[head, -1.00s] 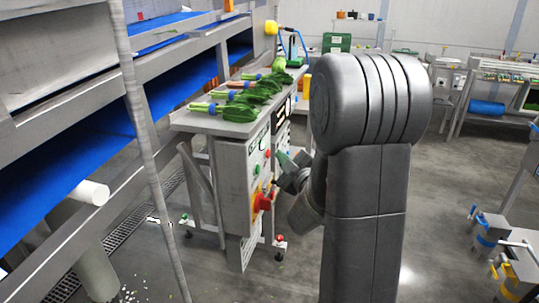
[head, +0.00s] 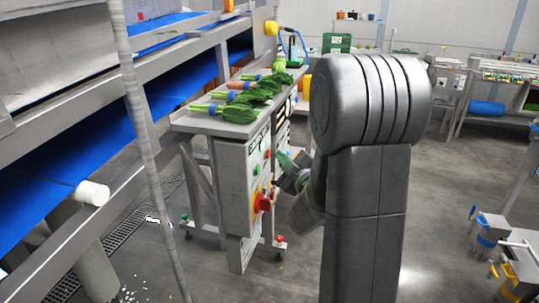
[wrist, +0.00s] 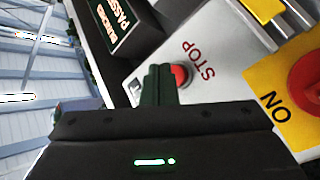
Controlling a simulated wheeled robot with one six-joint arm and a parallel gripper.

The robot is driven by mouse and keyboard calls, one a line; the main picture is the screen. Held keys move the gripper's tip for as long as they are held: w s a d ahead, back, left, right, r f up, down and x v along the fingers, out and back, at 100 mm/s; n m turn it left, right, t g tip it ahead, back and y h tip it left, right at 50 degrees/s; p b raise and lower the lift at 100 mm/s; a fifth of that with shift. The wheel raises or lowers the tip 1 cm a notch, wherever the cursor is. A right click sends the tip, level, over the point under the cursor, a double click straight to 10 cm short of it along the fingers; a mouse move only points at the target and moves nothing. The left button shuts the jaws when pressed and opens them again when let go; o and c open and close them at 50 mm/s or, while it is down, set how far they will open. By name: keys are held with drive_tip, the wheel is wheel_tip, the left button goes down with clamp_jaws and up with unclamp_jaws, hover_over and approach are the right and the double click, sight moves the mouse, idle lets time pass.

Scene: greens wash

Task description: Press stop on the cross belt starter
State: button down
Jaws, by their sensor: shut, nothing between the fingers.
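The starter is a grey box (head: 233,185) on the end of the bench. Its red stop button (wrist: 180,75) sits beside the word STOP in the wrist view. In the head view a red button (head: 268,154) is high on the panel, with a green button (head: 257,169) below it. My gripper (wrist: 159,72) is shut and empty, its dark green fingertips just left of the stop button and partly overlapping it in the picture. I cannot tell whether they touch it.
A red rotary switch (wrist: 312,78) on a yellow plate marked ON is to the right of the stop button. A dark sign (wrist: 117,25) with white letters is above left. Green bunches (head: 240,113) lie on the bench top. Blue belts (head: 60,165) run at left; open floor (head: 440,180) is at right.

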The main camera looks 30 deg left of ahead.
drive_tip(key=shift+a+f+b, duration=0.1)
drive_tip(key=shift+a+b, duration=0.15)
drive_tip(key=shift+b, duration=0.1)
idle(0.5)
drive_tip(key=shift+s+a, duration=0.1)
drive_tip(key=shift+a, duration=0.1)
drive_tip(key=shift+s+a+b, duration=0.1)
drive_tip(key=shift+a+b, duration=0.35)
drive_tip(key=shift+b, duration=0.05)
idle(0.9)
drive_tip(key=shift+d, duration=0.1)
drive_tip(key=shift+w+d+b, duration=0.2)
drive_tip(key=shift+d+b, duration=0.25)
drive_tip(key=shift+d, duration=0.3)
drive_tip(key=shift+w+d+b, duration=0.2)
drive_tip(key=shift+d, duration=0.6)
drive_tip(key=shift+w+d+b, duration=0.15)
drive_tip(key=shift+w+d, duration=0.05)
drive_tip(key=shift+d, duration=0.65)
drive_tip(key=shift+w+d+b, duration=0.2)
drive_tip(key=shift+d, duration=0.6)
